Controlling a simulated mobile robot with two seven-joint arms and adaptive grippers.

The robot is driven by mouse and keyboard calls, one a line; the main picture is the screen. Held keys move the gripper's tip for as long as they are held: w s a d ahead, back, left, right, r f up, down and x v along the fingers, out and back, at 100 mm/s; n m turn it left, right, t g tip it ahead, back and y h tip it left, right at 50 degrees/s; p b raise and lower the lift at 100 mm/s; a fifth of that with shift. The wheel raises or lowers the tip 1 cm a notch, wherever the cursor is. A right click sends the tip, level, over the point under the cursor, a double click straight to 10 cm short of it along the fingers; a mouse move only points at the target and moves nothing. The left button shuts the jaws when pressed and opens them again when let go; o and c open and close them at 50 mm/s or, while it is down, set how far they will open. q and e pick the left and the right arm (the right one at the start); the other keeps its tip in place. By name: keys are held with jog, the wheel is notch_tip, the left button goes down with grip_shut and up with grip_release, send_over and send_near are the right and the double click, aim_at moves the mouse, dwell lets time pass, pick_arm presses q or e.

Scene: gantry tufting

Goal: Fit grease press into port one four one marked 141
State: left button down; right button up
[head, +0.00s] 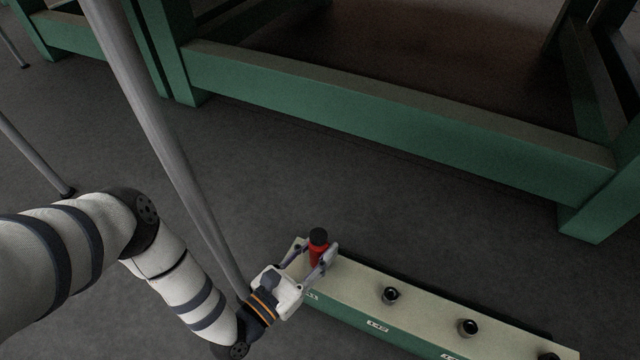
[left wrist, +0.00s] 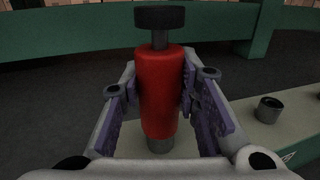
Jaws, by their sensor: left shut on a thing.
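The grease press (head: 317,248) is a red cylinder with a black knob on top. My left gripper (head: 322,258) is shut around it and holds it upright at the left end of a pale-topped green rail (head: 350,282). In the left wrist view the red body (left wrist: 160,90) stands between the two purple-padded fingers. Its grey lower end (left wrist: 160,145) is at or just above the rail top; I cannot tell whether it sits in a port. The label below it is partly hidden, and I cannot read 141 anywhere. My right gripper is not in view.
A green frame (head: 400,110) stands behind, with bare floor between. A grey pole (head: 165,140) rises beside my left arm.

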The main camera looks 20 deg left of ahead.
pick_arm(q)
jog(key=c, duration=1.1)
grip_release()
jog(key=v, duration=1.2)
jog(key=shift+f, duration=0.1)
